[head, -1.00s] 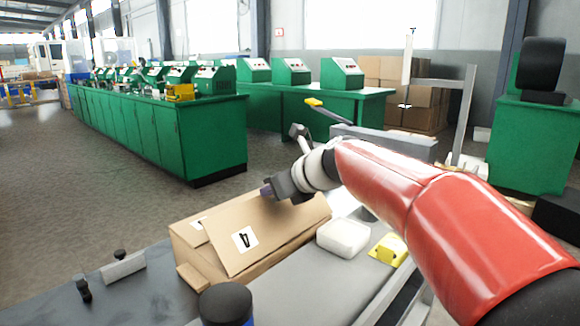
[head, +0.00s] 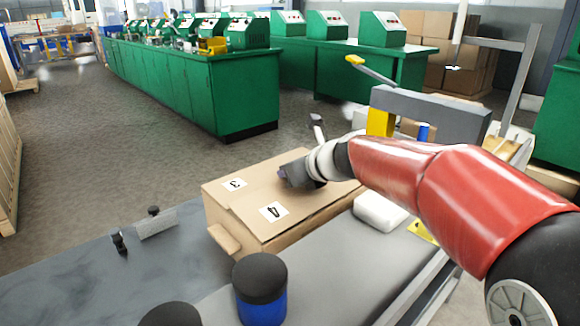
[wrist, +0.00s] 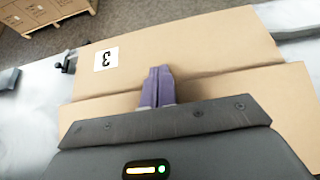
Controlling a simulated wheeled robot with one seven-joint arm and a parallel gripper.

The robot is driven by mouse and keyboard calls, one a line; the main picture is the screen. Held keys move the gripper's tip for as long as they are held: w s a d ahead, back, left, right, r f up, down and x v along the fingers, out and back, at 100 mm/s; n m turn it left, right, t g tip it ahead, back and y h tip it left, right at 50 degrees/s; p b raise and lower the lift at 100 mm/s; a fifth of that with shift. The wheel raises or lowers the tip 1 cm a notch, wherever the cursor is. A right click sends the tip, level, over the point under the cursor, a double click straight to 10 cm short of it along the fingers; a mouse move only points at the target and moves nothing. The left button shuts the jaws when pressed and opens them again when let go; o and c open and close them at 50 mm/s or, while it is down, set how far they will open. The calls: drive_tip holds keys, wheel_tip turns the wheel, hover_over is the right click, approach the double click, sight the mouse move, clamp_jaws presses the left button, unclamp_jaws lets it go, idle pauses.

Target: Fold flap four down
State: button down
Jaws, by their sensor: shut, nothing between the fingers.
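The cardboard box (head: 245,215) stands on the grey work surface. Flap four (head: 300,207), with its "4" label, lies about flat over the near half of the top. Flap three (head: 245,173), labelled "3", lies flat over the far half; it also shows in the wrist view (wrist: 200,40). A seam runs between them. My gripper (head: 283,174) is shut and empty at the top of the box, near the seam. In the wrist view its purple fingertips (wrist: 157,72) sit together over the seam; I cannot tell whether they touch. My wrist hides the box's right part.
A white block (head: 380,211) lies right of the box. A blue jar with a black lid (head: 262,290) stands in front. A small clamp (head: 120,243) is at left. A grey beam (head: 430,112) stands behind my arm. Green benches (head: 190,90) are farther back.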

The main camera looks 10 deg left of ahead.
drive_tip(key=shift+f, duration=0.3)
idle(0.6)
